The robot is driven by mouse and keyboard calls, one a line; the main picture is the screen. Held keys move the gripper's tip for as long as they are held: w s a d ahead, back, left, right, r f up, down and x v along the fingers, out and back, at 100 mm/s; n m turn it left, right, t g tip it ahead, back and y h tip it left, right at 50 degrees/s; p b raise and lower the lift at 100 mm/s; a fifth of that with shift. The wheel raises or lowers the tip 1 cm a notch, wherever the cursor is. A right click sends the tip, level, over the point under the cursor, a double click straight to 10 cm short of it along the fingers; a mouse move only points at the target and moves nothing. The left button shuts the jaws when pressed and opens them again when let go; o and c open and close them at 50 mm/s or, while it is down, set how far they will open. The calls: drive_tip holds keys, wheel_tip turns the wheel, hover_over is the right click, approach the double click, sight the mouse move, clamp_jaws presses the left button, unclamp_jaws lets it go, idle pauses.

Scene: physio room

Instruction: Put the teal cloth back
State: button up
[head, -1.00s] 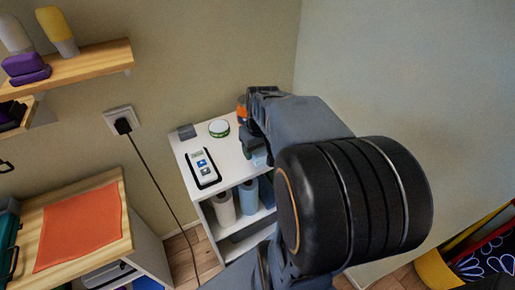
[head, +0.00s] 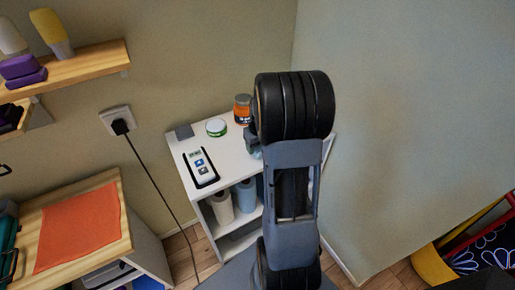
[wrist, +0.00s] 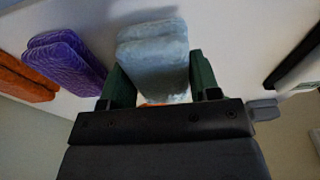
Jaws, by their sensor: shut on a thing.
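A folded, pale grey-blue cloth (wrist: 152,62), the closest match to the teal cloth, is between the green fingers of my gripper (wrist: 160,82) in the wrist view. The fingers are shut on its two sides. I cannot tell whether it touches the white top below. In the head view my gripper (head: 254,141) is mostly hidden behind my arm, over the white shelf unit (head: 228,153). A folded purple cloth (wrist: 70,62) and a folded orange cloth (wrist: 24,78) lie to the left in the wrist view.
A wall stands close on the right.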

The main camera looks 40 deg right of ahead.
drive_tip(key=shift+f, duration=0.8)
drive_tip(key=shift+f, duration=0.2)
drive_tip(key=o, duration=1)
drive_tip(key=shift+c, duration=0.2)
